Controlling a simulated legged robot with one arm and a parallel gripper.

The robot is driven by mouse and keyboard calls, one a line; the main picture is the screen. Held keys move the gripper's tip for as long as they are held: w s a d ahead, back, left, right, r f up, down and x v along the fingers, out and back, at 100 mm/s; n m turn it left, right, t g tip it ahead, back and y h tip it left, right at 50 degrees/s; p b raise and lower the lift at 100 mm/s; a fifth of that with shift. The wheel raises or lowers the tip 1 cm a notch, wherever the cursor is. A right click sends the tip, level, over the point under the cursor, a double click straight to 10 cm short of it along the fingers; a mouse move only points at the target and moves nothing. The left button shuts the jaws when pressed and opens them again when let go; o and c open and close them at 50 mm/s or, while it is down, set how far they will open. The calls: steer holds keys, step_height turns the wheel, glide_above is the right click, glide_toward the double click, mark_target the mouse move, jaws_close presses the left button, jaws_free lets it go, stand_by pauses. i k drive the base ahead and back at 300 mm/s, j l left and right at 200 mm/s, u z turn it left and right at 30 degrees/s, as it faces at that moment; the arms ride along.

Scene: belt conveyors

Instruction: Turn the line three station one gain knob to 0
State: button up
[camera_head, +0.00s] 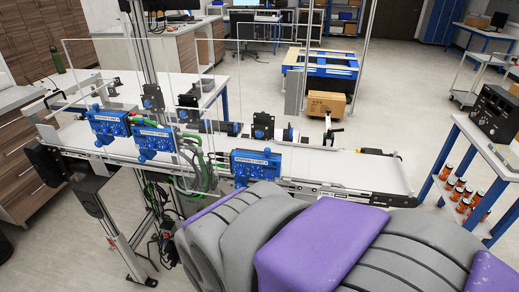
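Three blue control boxes with small dark knobs are mounted along the near side of a belt conveyor (330,165). One blue box (108,122) is at the left, one blue box (153,141) is beside it, and one blue box (255,164) is near the middle of the picture. Each has a dark label strip along its top, too small to read surely. I cannot tell which box is line three station one, nor how its gain knob is set. Purple and grey parts of my own body fill the lower right, close to the middle box. My gripper is not in view.
Green and grey cables (190,160) hang between the boxes. Black sensor units (263,126) stand along the belt. Clear panels rise above its left part. A white side table (490,150) with orange-brown bottles (463,196) below stands at right. A cardboard box (326,104) lies behind.

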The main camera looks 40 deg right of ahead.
mark_target(241, 171)
steer(key=z, duration=1.15)
